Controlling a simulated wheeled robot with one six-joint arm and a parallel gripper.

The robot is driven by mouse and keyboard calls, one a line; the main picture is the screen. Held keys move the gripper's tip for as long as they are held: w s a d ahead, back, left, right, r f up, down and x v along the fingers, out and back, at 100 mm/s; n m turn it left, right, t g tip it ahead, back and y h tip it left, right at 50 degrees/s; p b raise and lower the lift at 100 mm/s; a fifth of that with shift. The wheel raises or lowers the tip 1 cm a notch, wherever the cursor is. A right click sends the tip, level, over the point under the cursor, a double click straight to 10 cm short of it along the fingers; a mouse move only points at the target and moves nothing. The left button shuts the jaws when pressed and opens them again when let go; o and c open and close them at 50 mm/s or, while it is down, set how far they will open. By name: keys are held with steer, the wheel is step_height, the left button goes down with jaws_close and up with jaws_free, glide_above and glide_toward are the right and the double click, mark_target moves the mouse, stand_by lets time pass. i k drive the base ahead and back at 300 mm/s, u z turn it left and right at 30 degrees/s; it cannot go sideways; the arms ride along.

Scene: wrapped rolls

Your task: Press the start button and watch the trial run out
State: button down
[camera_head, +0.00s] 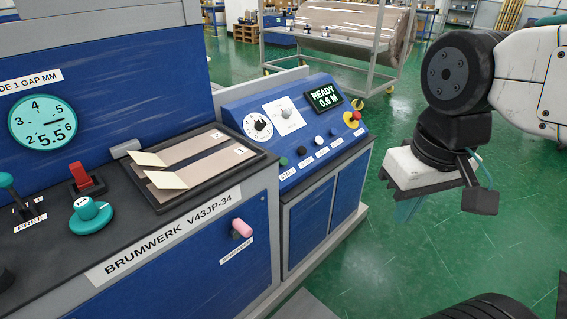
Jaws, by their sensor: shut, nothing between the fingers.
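The blue control console (318,180) stands right of the main machine. A green button (284,161) sits at the left end of its row of buttons, above a label that appears to read START. The display (324,97) reads "READY 0.6 M". My gripper (418,180) hangs in the air right of the console, clear of the buttons. It is shut and empty; its fingertips are hard to make out.
Other console controls include a dial (258,126), a black button (302,150) and a red knob on yellow (356,116). The machine (200,260) carries a gauge (43,122) reading 5.5, a red switch (80,174) and a teal knob (90,213). Green floor (420,270) is open to the right.

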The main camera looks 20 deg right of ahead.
mark_target(284, 161)
steer(key=u, duration=0.7)
steer(key=i, duration=0.6)
steer(key=z, duration=1.95)
